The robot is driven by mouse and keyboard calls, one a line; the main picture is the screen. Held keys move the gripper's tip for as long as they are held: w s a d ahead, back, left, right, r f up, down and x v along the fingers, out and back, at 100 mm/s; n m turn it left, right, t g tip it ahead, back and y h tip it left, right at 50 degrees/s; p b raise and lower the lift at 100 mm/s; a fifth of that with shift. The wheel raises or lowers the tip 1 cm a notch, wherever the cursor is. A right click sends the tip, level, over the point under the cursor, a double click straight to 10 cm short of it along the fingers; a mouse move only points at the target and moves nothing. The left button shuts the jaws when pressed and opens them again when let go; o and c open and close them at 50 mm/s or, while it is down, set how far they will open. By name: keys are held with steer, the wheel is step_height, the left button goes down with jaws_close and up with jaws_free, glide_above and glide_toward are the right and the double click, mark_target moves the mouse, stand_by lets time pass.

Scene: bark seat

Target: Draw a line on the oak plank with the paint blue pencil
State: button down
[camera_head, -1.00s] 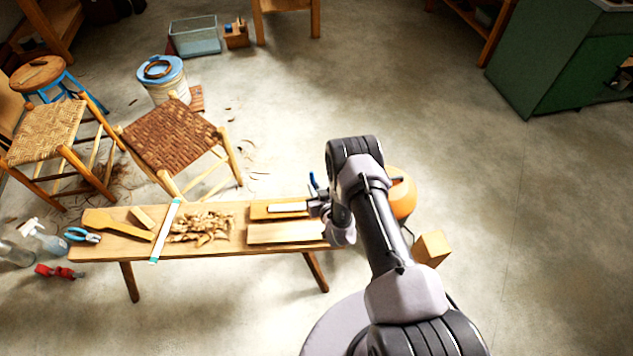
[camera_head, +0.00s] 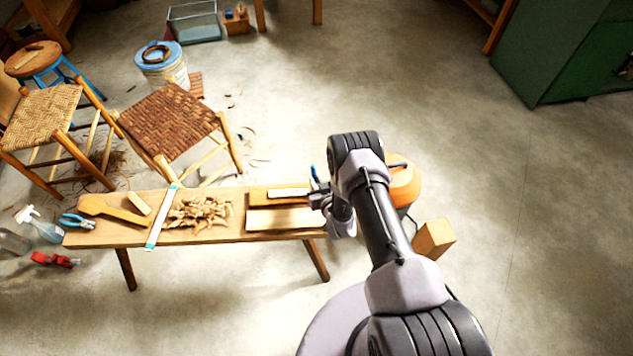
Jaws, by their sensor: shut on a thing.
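A low wooden bench (camera_head: 232,235) stands left of my arm. Two boards lie at its right end: a pale front board (camera_head: 281,218) and a browner rear board (camera_head: 259,198). I cannot tell for certain which is the oak plank. My gripper (camera_head: 318,195) is at the right end of these boards, partly hidden by my arm. It is shut on a thin upright blue piece, seemingly the paint blue pencil (camera_head: 313,170), whose top shows above the jaws. Its lower end is hidden, so I cannot tell whether it touches a board. A small whitish bar (camera_head: 288,193) lies on the rear board.
The bench also holds wood shavings (camera_head: 200,213), a pale ruler-like strip (camera_head: 162,217), a wooden mallet-like tool (camera_head: 113,209) and blue pliers (camera_head: 77,221). A woven chair (camera_head: 170,122) stands behind it. An orange rounded object (camera_head: 403,185) and a wooden block (camera_head: 434,239) are right of my arm.

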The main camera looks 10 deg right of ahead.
steer(key=shift+f, duration=0.55)
stand_by(0.7)
steer(key=shift+w+d+f, duration=0.1)
steer(key=shift+w+d, duration=0.05)
steer(key=shift+w, duration=0.7)
steer(key=shift+w+d, duration=0.15)
steer(key=shift+w, duration=0.65)
step_height(320, 180, up, 6)
steer(key=p, duration=0.5)
steer(key=shift+w, duration=0.1)
